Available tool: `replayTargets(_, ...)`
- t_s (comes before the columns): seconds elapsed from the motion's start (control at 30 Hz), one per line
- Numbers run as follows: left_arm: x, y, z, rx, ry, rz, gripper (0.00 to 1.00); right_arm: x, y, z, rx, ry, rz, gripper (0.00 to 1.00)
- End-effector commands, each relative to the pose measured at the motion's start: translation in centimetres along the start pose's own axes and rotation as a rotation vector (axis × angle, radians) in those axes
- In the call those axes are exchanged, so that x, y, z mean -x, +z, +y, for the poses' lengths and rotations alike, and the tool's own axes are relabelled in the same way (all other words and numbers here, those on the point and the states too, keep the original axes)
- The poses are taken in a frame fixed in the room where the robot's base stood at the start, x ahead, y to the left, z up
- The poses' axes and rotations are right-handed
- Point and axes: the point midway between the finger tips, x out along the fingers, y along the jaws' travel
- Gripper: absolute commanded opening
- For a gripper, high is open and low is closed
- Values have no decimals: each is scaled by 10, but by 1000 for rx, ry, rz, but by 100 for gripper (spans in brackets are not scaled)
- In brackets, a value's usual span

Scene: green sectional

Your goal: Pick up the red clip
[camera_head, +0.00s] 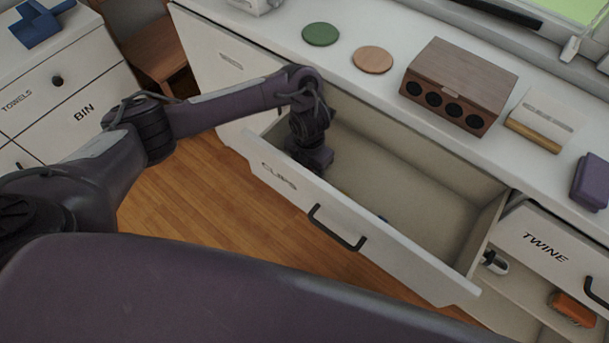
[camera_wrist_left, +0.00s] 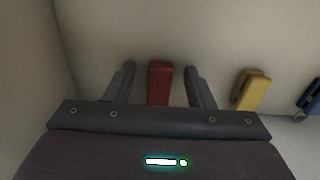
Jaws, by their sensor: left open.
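The red clip (camera_wrist_left: 159,83) lies on the drawer floor in the left wrist view, between the two fingers of my left gripper (camera_wrist_left: 159,88). The fingers are open, with a gap on each side of the clip. In the head view my left gripper (camera_head: 314,160) reaches down into the left end of the open drawer marked CLIPS (camera_head: 278,176). The red clip is hidden there behind the gripper and the drawer front. My right gripper is not in view.
A yellow clip (camera_wrist_left: 252,90) and a blue clip (camera_wrist_left: 309,98) lie to the right of the red one. The drawer walls stand close around the gripper. A wooden box with round holes (camera_head: 459,84) and coasters (camera_head: 373,60) sit on the counter above.

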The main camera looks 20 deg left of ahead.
Motion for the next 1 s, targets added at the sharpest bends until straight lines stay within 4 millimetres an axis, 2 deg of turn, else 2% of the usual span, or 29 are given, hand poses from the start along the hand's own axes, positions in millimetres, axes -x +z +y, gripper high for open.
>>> replayTargets(0.1,0,0,0,0,0,0,46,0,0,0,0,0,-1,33)
replayTargets(0.4,1,0,0,0,0,0,7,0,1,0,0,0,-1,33)
replayTargets(0.47,1,0,0,0,0,0,2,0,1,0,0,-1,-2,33)
replayTargets(0.77,4,0,0,0,0,-1,1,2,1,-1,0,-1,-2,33)
replayTargets(0.87,12,1,0,-1,0,-2,1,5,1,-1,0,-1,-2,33)
replayTargets(1.0,34,1,1,-1,1,-4,1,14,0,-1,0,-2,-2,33)
